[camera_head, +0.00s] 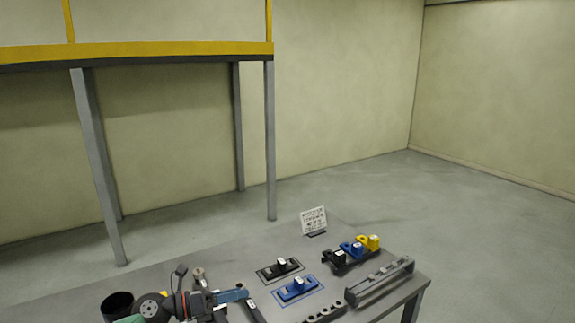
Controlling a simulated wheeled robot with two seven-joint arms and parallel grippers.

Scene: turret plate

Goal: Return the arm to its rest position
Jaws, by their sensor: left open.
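My left arm comes in at the bottom left of the head view, with its gripper (222,301) low over the table's near left part. Its jaws are open, and no object is clearly seen between them. A blue piece (234,295) shows at the jaws; I cannot tell whether it is part of the gripper. My right gripper is not in view.
The grey table (240,262) holds a rack of black, blue and yellow parts (355,251), a long grey rail (380,282), a dark strip with holes (325,314) and a small sign (314,221). A yellow-edged platform (140,50) on grey posts stands behind. The floor around is clear.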

